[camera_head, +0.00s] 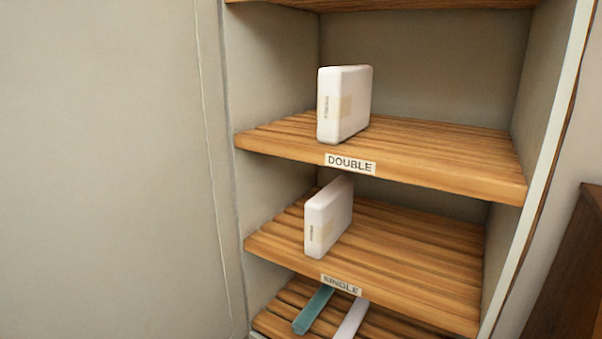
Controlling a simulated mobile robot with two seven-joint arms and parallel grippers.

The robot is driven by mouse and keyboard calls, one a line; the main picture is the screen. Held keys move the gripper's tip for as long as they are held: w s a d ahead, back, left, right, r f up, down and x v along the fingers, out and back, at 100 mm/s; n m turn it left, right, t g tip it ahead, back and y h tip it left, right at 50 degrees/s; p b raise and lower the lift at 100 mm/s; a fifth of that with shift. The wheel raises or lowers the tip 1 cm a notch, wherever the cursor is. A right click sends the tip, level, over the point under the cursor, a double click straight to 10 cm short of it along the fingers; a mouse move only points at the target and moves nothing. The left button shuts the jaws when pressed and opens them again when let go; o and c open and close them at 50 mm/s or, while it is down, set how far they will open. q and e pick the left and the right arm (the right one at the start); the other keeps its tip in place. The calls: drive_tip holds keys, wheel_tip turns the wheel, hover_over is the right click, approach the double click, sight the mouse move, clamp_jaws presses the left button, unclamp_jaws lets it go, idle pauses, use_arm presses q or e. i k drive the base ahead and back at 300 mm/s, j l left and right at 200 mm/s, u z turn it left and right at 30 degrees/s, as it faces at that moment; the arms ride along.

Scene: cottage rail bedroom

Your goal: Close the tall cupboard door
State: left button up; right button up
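The tall cupboard stands open in the head view, with its slatted wooden shelves (440,158) and pale side wall (275,75) showing. A large plain pale panel (105,170) fills the left of the view beside the cupboard's left edge; it looks like the door, swung wide open. No handle shows on it. The cupboard's right front edge (545,170) is uncovered. Neither of my grippers is in view.
A white package (343,104) stands on the shelf labelled DOUBLE, and another white package (329,216) on the shelf labelled SINGLE. A teal item (314,310) and a white item (351,320) lie below. Dark wooden furniture (575,270) stands at right.

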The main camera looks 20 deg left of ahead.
sight(118, 221)
drive_tip(key=k+j+u, duration=0.1)
drive_tip(key=k+j, duration=0.3)
drive_tip(key=k+j+u, duration=0.1)
drive_tip(key=k+j, duration=0.3)
drive_tip(key=j, duration=0.25)
